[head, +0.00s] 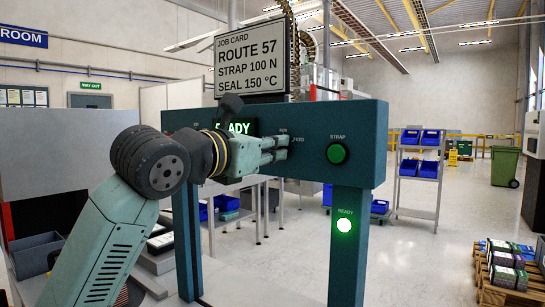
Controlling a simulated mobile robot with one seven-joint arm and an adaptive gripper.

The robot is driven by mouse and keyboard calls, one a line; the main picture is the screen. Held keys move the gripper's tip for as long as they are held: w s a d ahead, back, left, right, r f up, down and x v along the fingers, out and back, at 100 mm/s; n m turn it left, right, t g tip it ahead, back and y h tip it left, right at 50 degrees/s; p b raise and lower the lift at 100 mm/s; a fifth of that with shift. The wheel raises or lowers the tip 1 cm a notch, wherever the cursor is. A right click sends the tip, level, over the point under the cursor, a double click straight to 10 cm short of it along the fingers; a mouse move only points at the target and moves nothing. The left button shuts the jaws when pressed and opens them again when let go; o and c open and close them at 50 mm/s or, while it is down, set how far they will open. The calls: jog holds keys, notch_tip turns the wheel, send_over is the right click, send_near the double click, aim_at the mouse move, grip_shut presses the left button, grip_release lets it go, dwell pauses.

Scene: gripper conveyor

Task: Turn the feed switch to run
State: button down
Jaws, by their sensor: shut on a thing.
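My gripper (281,148) is at the front face of the teal control panel (365,130). Its fingers are shut on the feed switch, just left of the FEED label (299,139). The fingers hide most of the switch, so I cannot tell which way it points. A green STRAP button (338,153) is on the panel to the right of my gripper. The panel display (243,128) reads READY, partly covered by my wrist.
A job card (251,57) stands above the panel. A lit READY lamp (344,226) is on the right post. Behind are a shelf rack with blue bins (418,185), a green wheeled bin (505,167) and a loaded pallet (505,285). The floor right of the post is open.

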jog(key=shift+n+b, duration=0.4)
jog(key=shift+n, duration=0.4)
jog(key=shift+r, duration=0.1)
jog(key=c, duration=1.7)
grip_release()
jog(key=shift+a, duration=0.1)
jog(key=v, duration=1.2)
